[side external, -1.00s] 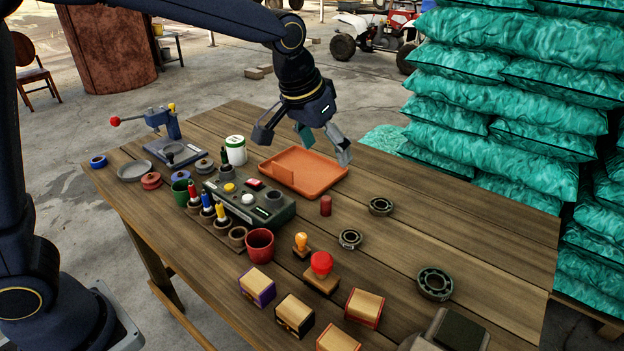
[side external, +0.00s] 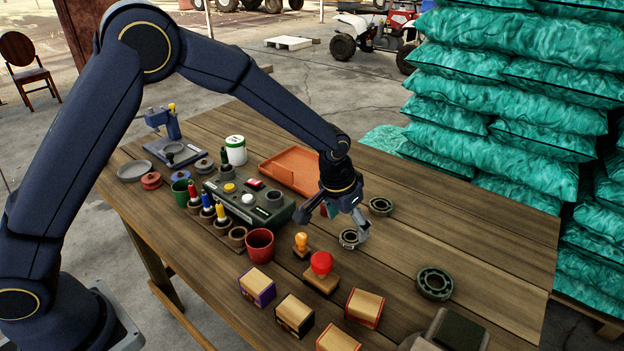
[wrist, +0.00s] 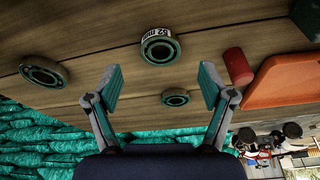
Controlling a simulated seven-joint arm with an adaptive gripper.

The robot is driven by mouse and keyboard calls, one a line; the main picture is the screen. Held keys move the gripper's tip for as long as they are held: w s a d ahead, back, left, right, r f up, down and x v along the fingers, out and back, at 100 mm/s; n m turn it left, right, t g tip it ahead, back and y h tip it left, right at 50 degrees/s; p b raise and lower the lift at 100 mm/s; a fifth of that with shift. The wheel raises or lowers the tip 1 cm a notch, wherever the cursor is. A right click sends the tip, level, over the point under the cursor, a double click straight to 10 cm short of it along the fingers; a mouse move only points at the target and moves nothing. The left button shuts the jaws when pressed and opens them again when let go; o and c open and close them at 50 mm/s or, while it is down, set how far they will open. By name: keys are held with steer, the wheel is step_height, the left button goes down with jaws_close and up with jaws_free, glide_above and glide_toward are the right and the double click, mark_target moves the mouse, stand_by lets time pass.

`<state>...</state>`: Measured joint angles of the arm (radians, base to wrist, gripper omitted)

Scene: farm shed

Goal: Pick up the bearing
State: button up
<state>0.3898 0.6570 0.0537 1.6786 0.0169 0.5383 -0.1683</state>
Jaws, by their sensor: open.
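Three bearings lie on the wooden table. One bearing with a white printed label (wrist: 160,47) is just ahead of my fingertips in the wrist view; in the side view it (side external: 346,243) is under my gripper, partly covered by a finger. A smaller-looking bearing (side external: 381,207) is just right of my gripper and shows between the fingers in the wrist view (wrist: 175,97). A larger dark bearing (side external: 434,284) lies toward the near right, at the left of the wrist view (wrist: 42,72). My gripper (side external: 346,224) is open and empty above the table, fingers spread in the wrist view (wrist: 162,80).
Two stamps, orange-handled (side external: 301,241) and red-topped (side external: 321,264), are close to my gripper. A red cup (side external: 260,244) and control box (side external: 248,202) are left. The table's right side is mostly clear.

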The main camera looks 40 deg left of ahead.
mark_target(350, 233)
steer(key=x, duration=0.4)
steer(key=shift+f, duration=0.3)
steer(key=shift+c, duration=0.4)
steer(key=c, duration=1.2)
steer(key=shift+c, duration=0.2)
